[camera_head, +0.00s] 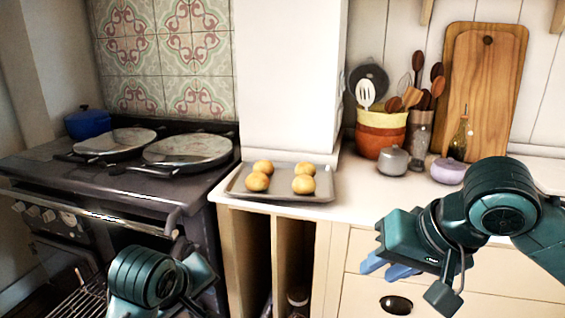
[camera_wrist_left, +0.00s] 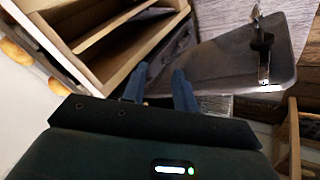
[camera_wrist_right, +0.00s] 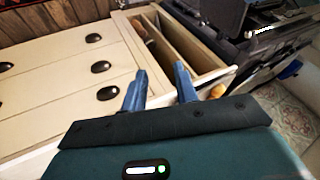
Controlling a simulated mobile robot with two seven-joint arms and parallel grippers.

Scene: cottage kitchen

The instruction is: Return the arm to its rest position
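My left arm shows low in the head view, in front of the stove and the open cabinet, with its fingers hidden. In the left wrist view the two blue fingers of my left gripper (camera_wrist_left: 157,84) stand apart with nothing between them. My right gripper (camera_head: 388,267) is in front of the cream drawers, below the counter's front edge, at the right of the head view. In the right wrist view the blue fingers of the right gripper (camera_wrist_right: 162,80) are also apart and empty.
A grey baking tray (camera_head: 235,191) with several round buns lies on the white counter (camera_head: 350,211). The black stove (camera_head: 60,172) is left of it. A grey pot (camera_head: 393,161), a lilac pot (camera_head: 448,171) and a utensil pot (camera_head: 381,137) stand at the right.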

